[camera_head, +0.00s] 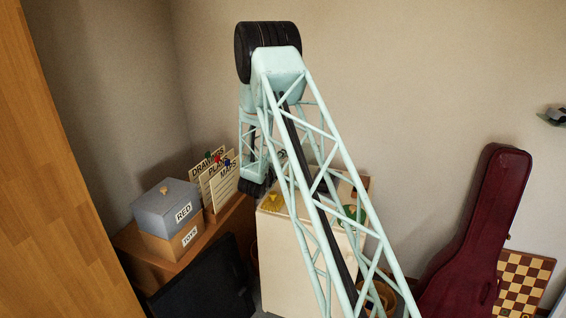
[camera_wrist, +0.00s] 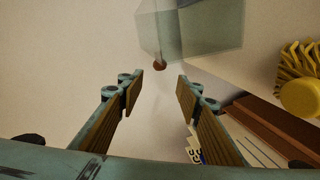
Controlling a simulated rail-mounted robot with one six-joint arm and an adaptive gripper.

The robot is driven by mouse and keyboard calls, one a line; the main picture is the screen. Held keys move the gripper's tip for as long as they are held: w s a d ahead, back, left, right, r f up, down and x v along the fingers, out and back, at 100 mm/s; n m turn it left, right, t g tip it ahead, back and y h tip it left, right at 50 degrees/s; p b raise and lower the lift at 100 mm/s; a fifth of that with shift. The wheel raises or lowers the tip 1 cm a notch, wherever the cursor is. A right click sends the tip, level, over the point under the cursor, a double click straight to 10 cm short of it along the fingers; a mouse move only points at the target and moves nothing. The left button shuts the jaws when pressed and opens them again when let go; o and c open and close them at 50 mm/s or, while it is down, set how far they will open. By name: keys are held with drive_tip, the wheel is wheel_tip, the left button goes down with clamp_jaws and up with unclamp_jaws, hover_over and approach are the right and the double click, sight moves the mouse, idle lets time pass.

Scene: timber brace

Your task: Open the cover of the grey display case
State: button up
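In the wrist view, a see-through grey-green box (camera_wrist: 190,32), which looks like the display case, is at the top. A small reddish-brown knob (camera_wrist: 160,66) shows at its lower left edge. My gripper (camera_wrist: 160,88) is open and empty, with its two wood-faced fingers apart. The knob lies beyond the fingertips, roughly in line with the gap between them; I cannot tell the exact distance. The cover's hinge is not visible. In the head view my arm hides much of the cabinet top, and I cannot make out the case or the fingers clearly there.
A cream cabinet (camera_head: 285,255) bears a yellow item (camera_head: 272,203), which also shows in the wrist view (camera_wrist: 302,92). A grey box marked RED (camera_head: 165,205) sits on a TOYS box (camera_head: 170,245) at left, beside upright folders (camera_head: 217,185). A dark red instrument case (camera_head: 475,235) stands right.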

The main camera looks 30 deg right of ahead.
drive_tip(key=shift+w+a, duration=0.45)
drive_tip(key=shift+w, duration=0.05)
drive_tip(key=shift+w+a, duration=0.15)
drive_tip(key=shift+w, duration=0.1)
drive_tip(key=shift+r, duration=0.1)
idle(0.3)
wheel_tip(320, 180, up, 16)
drive_tip(key=p, duration=0.9)
idle(1.8)
idle(0.4)
